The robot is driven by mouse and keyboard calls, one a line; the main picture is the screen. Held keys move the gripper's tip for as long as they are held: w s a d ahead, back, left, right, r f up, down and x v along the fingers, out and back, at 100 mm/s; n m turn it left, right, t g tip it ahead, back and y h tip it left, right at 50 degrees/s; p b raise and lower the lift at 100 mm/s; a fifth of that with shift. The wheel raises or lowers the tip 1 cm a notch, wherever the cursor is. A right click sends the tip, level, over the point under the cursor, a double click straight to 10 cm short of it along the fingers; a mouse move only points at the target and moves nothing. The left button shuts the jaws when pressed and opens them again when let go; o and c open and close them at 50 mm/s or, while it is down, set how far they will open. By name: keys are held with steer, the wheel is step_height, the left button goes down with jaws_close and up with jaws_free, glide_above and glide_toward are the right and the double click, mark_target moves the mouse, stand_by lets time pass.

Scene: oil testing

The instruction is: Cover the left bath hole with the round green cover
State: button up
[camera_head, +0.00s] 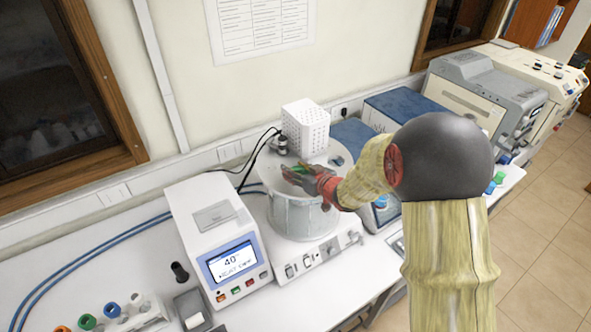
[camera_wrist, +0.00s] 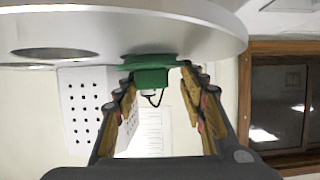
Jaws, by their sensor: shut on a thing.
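The white round bath (camera_head: 290,212) stands mid-bench. My gripper (camera_head: 308,174) is over the left part of its top, shut on the round green cover (camera_head: 300,168). In the wrist view, which looks inverted, the green cover (camera_wrist: 152,72) has its block-shaped grip between my fingertips (camera_wrist: 160,84). Its disc lies against or very close to the bath's top (camera_wrist: 200,30); I cannot tell if it touches. The left hole is hidden, apparently beneath the cover. Another hole (camera_wrist: 55,53) shows uncovered in the wrist view; in the head view it is at the right of the top (camera_head: 337,161).
A white perforated box (camera_head: 305,126) and a small dark fitting (camera_head: 282,146) with cables stand behind my gripper. A white display unit (camera_head: 218,240) stands left of the bath. Blue-topped devices (camera_head: 402,108) stand to the right. A bottle rack (camera_head: 135,315) is at front left.

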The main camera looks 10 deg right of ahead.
steer(key=shift+r+p, duration=0.4)
steer(key=shift+r, duration=0.3)
steer(key=shift+f+b, duration=0.6)
steer(key=shift+f, duration=0.05)
stand_by(1.3)
steer(key=shift+r, duration=0.35)
steer(key=shift+f+b, duration=0.3)
steer(key=shift+f, duration=0.25)
stand_by(1.5)
steer(key=o, duration=0.8)
steer(key=shift+p+v, duration=2.2)
steer(key=shift+v, duration=3.35)
steer(key=shift+w, duration=0.1)
